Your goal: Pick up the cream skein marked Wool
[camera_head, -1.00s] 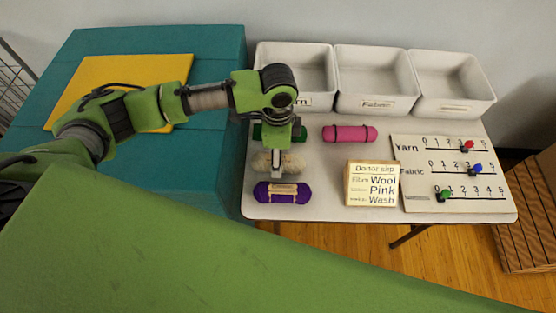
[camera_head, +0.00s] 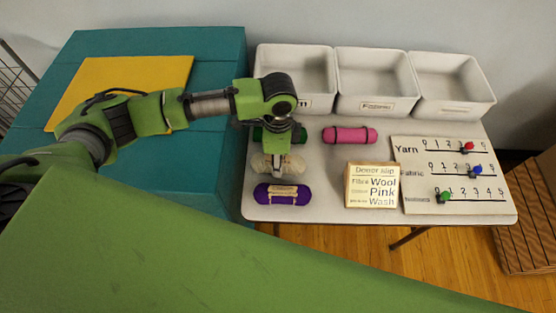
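The cream skein (camera_head: 292,163) lies on the left part of the white table, between a green skein (camera_head: 264,136) behind it and a purple skein (camera_head: 283,194) in front. Its label cannot be read. My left gripper (camera_head: 278,170) points down over the cream skein's middle and hides that part. I cannot tell whether its fingers touch or grip the skein. The green skein is partly hidden by my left gripper. My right gripper is not in view.
A pink roll (camera_head: 349,135) and a donor slip block (camera_head: 371,186) stand to the right. A slider board (camera_head: 455,174) lies farther right. White bins (camera_head: 378,102) line the table's back edge. A teal block with a yellow sheet (camera_head: 180,75) is left of the table.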

